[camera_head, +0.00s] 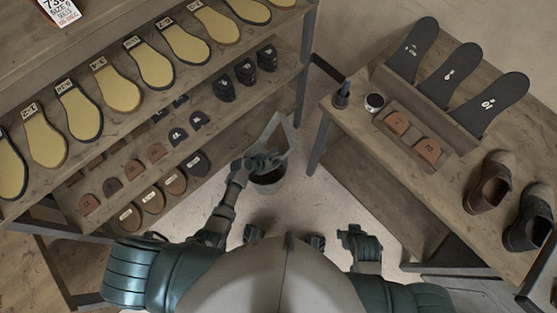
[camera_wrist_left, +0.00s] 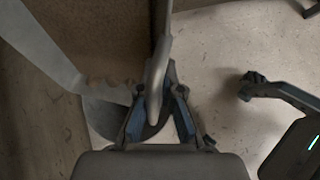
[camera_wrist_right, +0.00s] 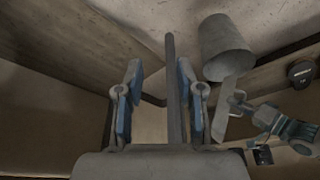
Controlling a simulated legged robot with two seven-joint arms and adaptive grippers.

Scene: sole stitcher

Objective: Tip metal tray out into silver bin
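The grey metal tray (camera_head: 281,135) is held steeply tilted over the silver bin (camera_head: 266,185) in the head view. My left gripper (camera_head: 264,161) is shut on the tray's edge, and its fingers pinch the rim in the left wrist view (camera_wrist_left: 158,92). The silver bin (camera_wrist_right: 228,45) stands on the floor, and the tray (camera_wrist_right: 234,90) shows beside its mouth in the right wrist view. The bin's inside is mostly hidden by the tray and left hand. My right gripper (camera_wrist_right: 160,80) is open and empty, low near my body; its hand shows in the head view (camera_head: 358,240).
A wooden rack (camera_head: 120,95) with yellow insoles and heel pieces stands at left. A wooden bench (camera_head: 380,145) at right carries dark soles (camera_head: 450,75), a brown-piece holder (camera_head: 412,134) and shoes (camera_head: 490,182). Floor is free between them.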

